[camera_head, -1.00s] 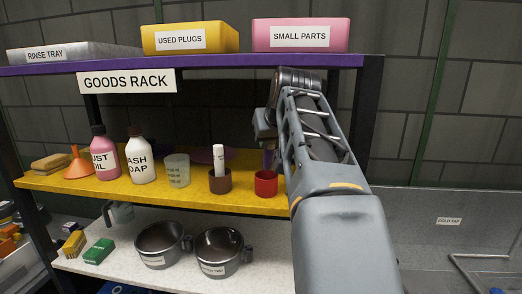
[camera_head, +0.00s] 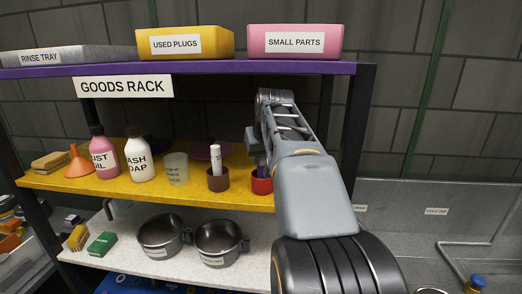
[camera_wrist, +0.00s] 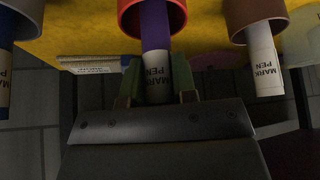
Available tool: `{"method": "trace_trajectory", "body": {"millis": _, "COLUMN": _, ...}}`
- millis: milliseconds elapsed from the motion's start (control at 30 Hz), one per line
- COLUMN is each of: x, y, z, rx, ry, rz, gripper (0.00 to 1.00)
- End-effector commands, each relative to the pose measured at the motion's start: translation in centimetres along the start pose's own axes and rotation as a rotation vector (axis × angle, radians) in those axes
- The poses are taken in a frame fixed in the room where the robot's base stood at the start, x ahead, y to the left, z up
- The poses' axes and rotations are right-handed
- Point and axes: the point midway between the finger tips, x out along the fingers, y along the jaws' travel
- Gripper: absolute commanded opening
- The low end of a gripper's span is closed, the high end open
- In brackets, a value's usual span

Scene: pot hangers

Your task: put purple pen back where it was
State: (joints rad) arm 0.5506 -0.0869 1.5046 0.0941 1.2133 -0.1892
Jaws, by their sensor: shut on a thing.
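The purple pen shows in the wrist view (camera_wrist: 155,28), with a white label marked MARK PEN. My gripper (camera_wrist: 157,88) is shut on the labelled part of the pen. The pen's purple end reaches into the mouth of a red cup (camera_wrist: 180,18); whether it touches the bottom is hidden. In the head view the red cup (camera_head: 262,186) stands on the yellow shelf, and a little purple (camera_head: 262,170) shows at its mouth. My arm covers most of the gripper there.
A brown cup (camera_head: 218,183) with a white pen (camera_head: 215,157) stands just left of the red cup. A blue pen (camera_wrist: 5,75) shows at the wrist view's left edge. A clear cup (camera_head: 177,170) and bottles stand further left. The purple-edged shelf (camera_head: 200,69) is above.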

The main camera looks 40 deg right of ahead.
Motion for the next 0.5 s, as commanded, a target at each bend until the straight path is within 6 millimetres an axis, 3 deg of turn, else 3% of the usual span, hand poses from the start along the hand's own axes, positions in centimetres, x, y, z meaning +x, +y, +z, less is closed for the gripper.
{"method": "trace_trajectory", "body": {"millis": 467, "x": 0.62, "y": 0.00, "z": 0.37, "rx": 0.000, "ry": 0.003, "rz": 0.000, "gripper": 0.00}}
{"method": "trace_trajectory", "body": {"millis": 500, "x": 0.52, "y": 0.00, "z": 0.31, "rx": 0.000, "ry": 0.003, "rz": 0.000, "gripper": 0.29}}
